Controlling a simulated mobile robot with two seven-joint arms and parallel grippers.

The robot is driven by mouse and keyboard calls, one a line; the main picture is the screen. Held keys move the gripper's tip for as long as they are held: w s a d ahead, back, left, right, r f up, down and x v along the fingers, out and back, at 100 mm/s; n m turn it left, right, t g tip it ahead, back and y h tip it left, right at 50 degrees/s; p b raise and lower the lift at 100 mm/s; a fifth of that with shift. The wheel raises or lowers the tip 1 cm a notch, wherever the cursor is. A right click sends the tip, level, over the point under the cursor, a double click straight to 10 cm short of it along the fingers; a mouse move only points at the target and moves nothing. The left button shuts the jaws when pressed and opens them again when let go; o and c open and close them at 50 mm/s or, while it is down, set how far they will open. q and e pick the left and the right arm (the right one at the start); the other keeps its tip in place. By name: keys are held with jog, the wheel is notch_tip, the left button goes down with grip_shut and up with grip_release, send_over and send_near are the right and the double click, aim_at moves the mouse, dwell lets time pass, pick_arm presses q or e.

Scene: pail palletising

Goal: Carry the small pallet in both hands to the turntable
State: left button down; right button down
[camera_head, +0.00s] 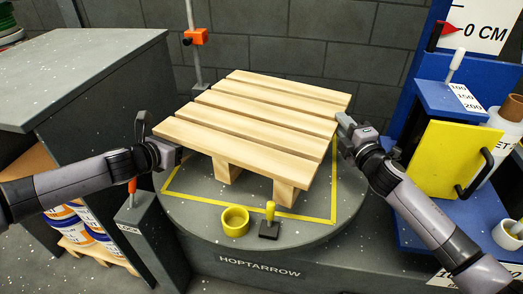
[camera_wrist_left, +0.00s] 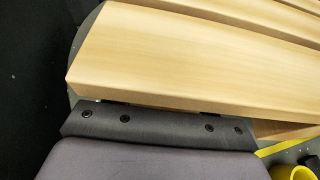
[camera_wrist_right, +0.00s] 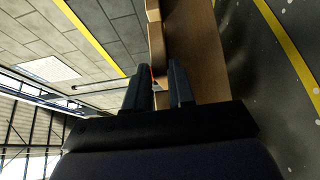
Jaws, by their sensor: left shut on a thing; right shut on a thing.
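My left gripper (camera_head: 152,140) is shut on the pallet's left side; in the left wrist view a pallet board (camera_wrist_left: 190,60) fills the space past the gripper, and the fingers are mostly hidden. My right gripper (camera_head: 347,132) is shut on the pallet's right side. In the right wrist view its two dark fingers (camera_wrist_right: 158,90) are at the wooden edge (camera_wrist_right: 198,60).
A yellow ring (camera_head: 235,221) and a small yellow-handled tool (camera_head: 269,222) stand on the turntable's front. A grey cabinet (camera_head: 80,75) is at the left. A blue stand with a yellow panel (camera_head: 455,160) is close to my right arm. A post with an orange clamp (camera_head: 195,37) rises behind.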

aim_at(187, 167)
pick_arm(q)
jog(key=shift+w+a, duration=0.15)
jog(key=shift+a, duration=0.05)
pick_arm(e)
jog(key=shift+r, duration=0.2)
